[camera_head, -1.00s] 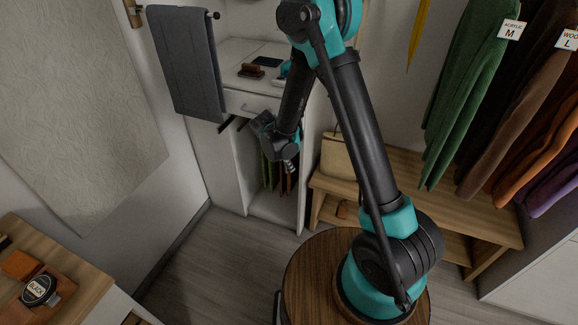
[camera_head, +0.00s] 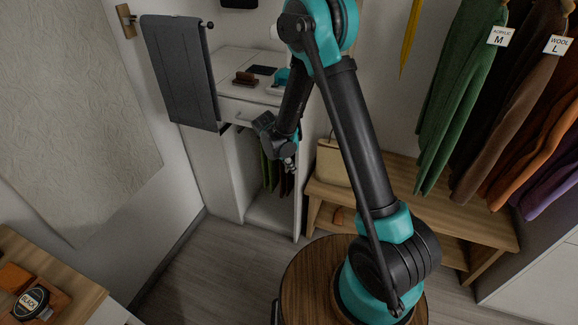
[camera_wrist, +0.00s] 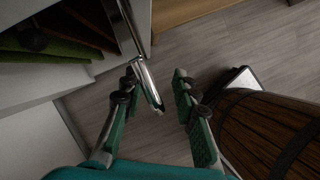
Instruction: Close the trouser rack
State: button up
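The trouser rack sits in the open bay of the white cabinet, under its drawer. In the head view its hanging trousers (camera_head: 268,172), green and brown, show behind and below my gripper (camera_head: 288,163); the arm hides most of the rack. In the wrist view a chrome rail (camera_wrist: 127,28) of the rack reaches out of the bay, and its rounded end (camera_wrist: 150,84) lies between my fingertips. My gripper (camera_wrist: 155,92) is open, with the rail end nearer the left finger. I cannot tell whether that finger touches it. Green cloth (camera_wrist: 40,50) hangs at the upper left.
A grey towel (camera_head: 182,75) hangs at left. A wooden bench (camera_head: 400,200) with a beige bag (camera_head: 331,164) stands right. The floor (camera_head: 215,260) in front is clear.

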jog(key=shift+r, duration=0.1)
jog(key=v, duration=1.1)
jog(key=shift+a+r, duration=0.15)
jog(key=shift+r, duration=0.25)
jog(key=shift+s, duration=0.1)
jog(key=shift+c, duration=0.4)
jog(key=shift+r, duration=0.1)
jog(key=shift+c, duration=1)
jog(key=s+r+n+y, duration=0.1)
jog(key=s+n, duration=0.1)
jog(key=s+r+n+y, duration=0.1)
jog(key=s+r+n, duration=0.1)
jog(key=n, duration=0.1)
jog(key=s+d+r+n, duration=0.1)
jog(key=s+r+n, duration=0.1)
jog(key=n, duration=0.1)
jog(key=shift+s+r+y, duration=0.1)
jog(key=shift+s+y, duration=0.25)
jog(key=shift+y, duration=0.05)
grip_shut()
jog(key=w+f+n, duration=0.1)
jog(key=w+f, duration=0.5)
jog(key=f, duration=0.3)
jog(key=shift+d+f+t, duration=0.4)
jog(key=shift+d, duration=0.1)
